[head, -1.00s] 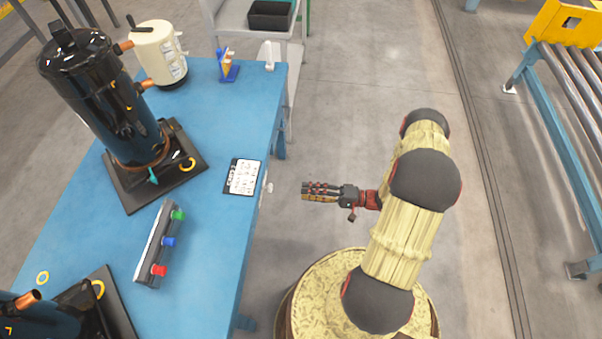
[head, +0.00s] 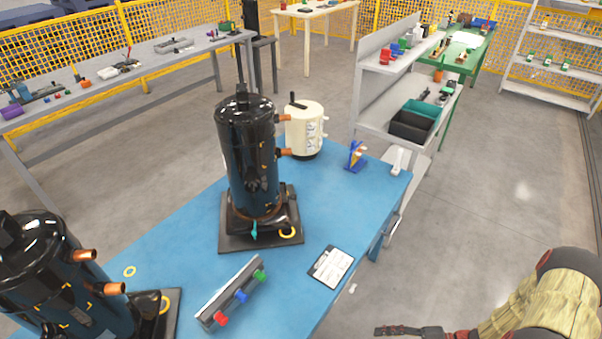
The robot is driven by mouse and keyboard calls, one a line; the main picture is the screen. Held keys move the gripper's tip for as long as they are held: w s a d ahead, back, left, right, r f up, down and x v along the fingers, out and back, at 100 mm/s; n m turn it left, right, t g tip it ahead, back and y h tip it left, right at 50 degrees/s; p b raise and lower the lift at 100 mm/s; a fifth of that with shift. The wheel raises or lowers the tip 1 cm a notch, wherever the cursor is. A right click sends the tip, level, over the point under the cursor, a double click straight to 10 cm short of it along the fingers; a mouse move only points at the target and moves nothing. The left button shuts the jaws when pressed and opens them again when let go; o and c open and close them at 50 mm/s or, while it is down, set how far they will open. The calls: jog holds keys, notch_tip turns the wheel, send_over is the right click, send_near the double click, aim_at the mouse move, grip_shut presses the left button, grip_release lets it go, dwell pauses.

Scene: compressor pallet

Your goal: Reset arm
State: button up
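My gripper (head: 382,331) shows at the bottom of the head view, to the right of the blue table (head: 195,218) and apart from it. Its fingers point left, over the floor. They are small and seen from the side, so I cannot tell whether they are open or shut. I see nothing hanging from them. My arm runs off to the lower right corner, and its lower part is out of view.
On the blue table stand two black compressors (head: 250,160) (head: 50,270), a cream canister (head: 304,130), a button strip (head: 232,292) and a clipboard (head: 331,267). A grey shelf cart (head: 385,85) stands behind. The floor (head: 480,190) at right is clear.

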jog(key=s+d+r+n+g+h+p, duration=0.1)
jog(key=d+r+n+g+h, duration=0.15)
jog(key=r+h, duration=0.7)
jog(key=s+d+r+n+g+h+p, duration=0.1)
jog(key=r+n+g+h, duration=0.15)
jog(key=r, duration=1.35)
jog(key=s+a+r+n+t+h, duration=0.1)
jog(key=a+r+n+t, duration=0.2)
jog(key=r, duration=0.8)
jog(key=s+a+r+n+t+h+p, duration=0.1)
jog(key=a+r+n+t, duration=0.2)
jog(key=r, duration=0.7)
jog(key=a+t, duration=0.2)
jog(key=a, duration=0.1)
jog(key=shift+a+r, duration=0.35)
jog(key=shift+c, duration=1.3)
